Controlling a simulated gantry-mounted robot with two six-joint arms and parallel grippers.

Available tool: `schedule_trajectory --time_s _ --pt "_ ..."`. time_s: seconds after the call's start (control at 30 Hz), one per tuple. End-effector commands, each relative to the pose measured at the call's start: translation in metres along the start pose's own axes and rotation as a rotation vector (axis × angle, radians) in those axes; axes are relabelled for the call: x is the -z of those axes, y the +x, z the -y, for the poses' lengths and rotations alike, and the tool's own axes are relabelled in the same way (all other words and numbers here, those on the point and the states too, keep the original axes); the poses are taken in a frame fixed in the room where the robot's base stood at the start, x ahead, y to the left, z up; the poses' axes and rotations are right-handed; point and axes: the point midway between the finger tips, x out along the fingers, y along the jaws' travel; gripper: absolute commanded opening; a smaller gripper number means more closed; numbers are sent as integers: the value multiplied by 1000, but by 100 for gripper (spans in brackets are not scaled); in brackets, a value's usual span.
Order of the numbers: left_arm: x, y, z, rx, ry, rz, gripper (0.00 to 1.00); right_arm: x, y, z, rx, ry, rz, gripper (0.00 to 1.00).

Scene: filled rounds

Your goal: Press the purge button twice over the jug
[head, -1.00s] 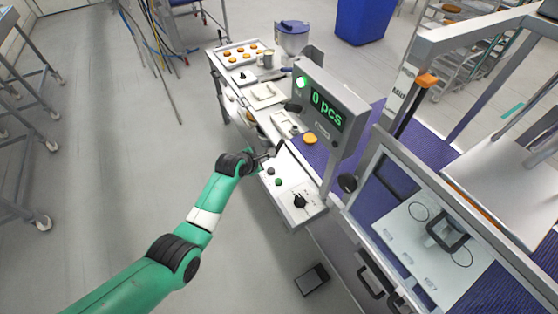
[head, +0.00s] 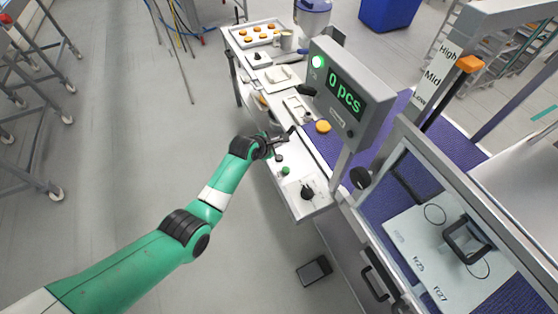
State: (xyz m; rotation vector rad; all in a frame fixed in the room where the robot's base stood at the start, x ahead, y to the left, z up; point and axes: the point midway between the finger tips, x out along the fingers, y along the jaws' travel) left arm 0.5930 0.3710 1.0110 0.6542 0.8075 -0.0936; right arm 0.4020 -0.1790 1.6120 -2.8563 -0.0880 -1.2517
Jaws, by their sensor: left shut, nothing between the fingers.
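A white control panel (head: 296,201) in the head view carries a green button (head: 285,170), a small dark button (head: 279,158) and a black knob (head: 307,191). I cannot tell which button is the purge button. My left gripper (head: 289,131) is shut and empty, over the far end of the panel, just beyond the buttons. Whether it touches anything there is unclear. A small metal jug-like vessel (head: 287,41) stands farther back beside the tray; I cannot be sure it is the jug. My right gripper is not in view.
A display post reading "0 pcs" (head: 345,95) rises right of the panel. A tray of rounds (head: 240,41) and a blue-lidded container (head: 312,16) stand at the back.

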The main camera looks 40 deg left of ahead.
Motion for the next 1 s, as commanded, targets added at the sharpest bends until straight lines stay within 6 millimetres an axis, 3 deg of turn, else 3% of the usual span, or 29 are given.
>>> schedule_trajectory --time_s 0.1,0.3,1.0 --pt "14 19 14 0 0 0 0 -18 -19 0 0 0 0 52" --pt "25 34 25 0 0 0 0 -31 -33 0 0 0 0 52" --pt "26 36 26 0 0 0 0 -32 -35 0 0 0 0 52"
